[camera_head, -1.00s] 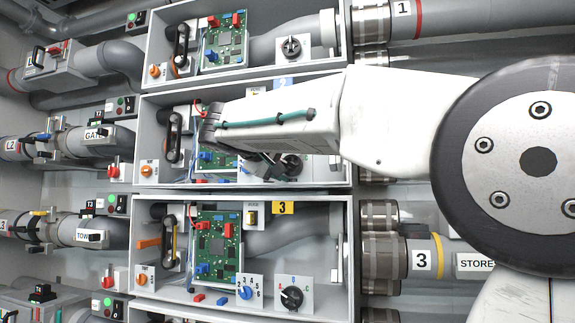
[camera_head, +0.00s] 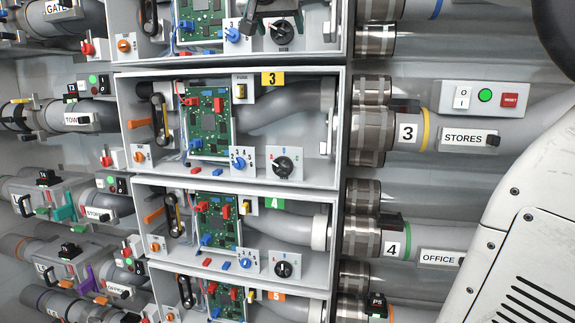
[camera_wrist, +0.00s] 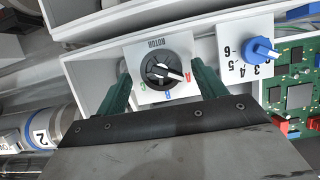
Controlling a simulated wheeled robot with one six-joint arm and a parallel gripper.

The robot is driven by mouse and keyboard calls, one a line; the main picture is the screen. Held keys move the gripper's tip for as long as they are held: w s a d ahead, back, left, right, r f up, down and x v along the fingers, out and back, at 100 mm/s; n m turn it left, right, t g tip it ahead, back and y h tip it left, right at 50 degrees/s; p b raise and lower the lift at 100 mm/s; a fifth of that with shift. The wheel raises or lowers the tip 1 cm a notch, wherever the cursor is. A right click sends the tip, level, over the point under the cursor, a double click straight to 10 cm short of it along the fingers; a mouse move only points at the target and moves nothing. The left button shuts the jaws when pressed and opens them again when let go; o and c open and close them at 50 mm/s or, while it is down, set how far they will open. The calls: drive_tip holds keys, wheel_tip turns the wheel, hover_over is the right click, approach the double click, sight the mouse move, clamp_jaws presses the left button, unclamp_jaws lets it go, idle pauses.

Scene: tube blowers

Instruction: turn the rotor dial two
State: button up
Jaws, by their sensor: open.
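The rotor dial of box two is a black round knob (camera_wrist: 160,66) on a white plate (camera_wrist: 152,45) marked ROTOR, with coloured letters A, B and C, upside down in the wrist view. Its pale pointer line is toward the red A. My gripper (camera_wrist: 161,74) is open, with one green finger on each side of the dial. I cannot tell whether either finger touches it. In the head view the same dial (camera_head: 282,33) is at the top edge, with the dark gripper fingers around it and most of the arm out of frame.
A blue numbered knob (camera_wrist: 260,50) and the green circuit board (camera_wrist: 295,95) sit beside the dial. The box wall is close to my fingers. Box three (camera_head: 335,178) and box four are below in the head view.

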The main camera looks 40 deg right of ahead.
drive_tip(key=v, duration=0.7)
drive_tip(key=s+a+f+n+g+y, duration=0.1)
drive_tip(key=s+f, duration=0.3)
drive_tip(key=f, duration=0.6)
drive_tip(key=s+a+f+n+g+y, duration=0.2)
drive_tip(key=s+a+f+n+y, duration=0.1)
drive_tip(key=f, duration=0.7)
drive_tip(key=s+a+f+n+g+y, duration=0.1)
drive_tip(key=s+f, duration=0.4)
drive_tip(key=f, duration=0.5)
drive_tip(key=a+n+y, duration=0.1)
drive_tip(key=n+y, duration=0.1)
drive_tip(key=shift+s+f+n, duration=0.3)
drive_tip(key=shift+s+f, duration=0.05)
drive_tip(key=shift+f, duration=0.05)
drive_tip(key=s+a+f+n+g+y, duration=0.1)
drive_tip(key=s+a+f, duration=0.1)
drive_tip(key=s+f, duration=0.3)
drive_tip(key=s+a+f+n+g+y, duration=0.1)
drive_tip(key=s+a+f+g+y, duration=0.1)
drive_tip(key=s+f, duration=0.3)
wheel_tip(320, 180, down, 5)
drive_tip(key=shift+a+r+n+y, duration=0.2)
drive_tip(key=shift+a+n+y, duration=0.15)
drive_tip(key=shift+a, duration=0.4)
drive_tip(key=shift+s, duration=0.1)
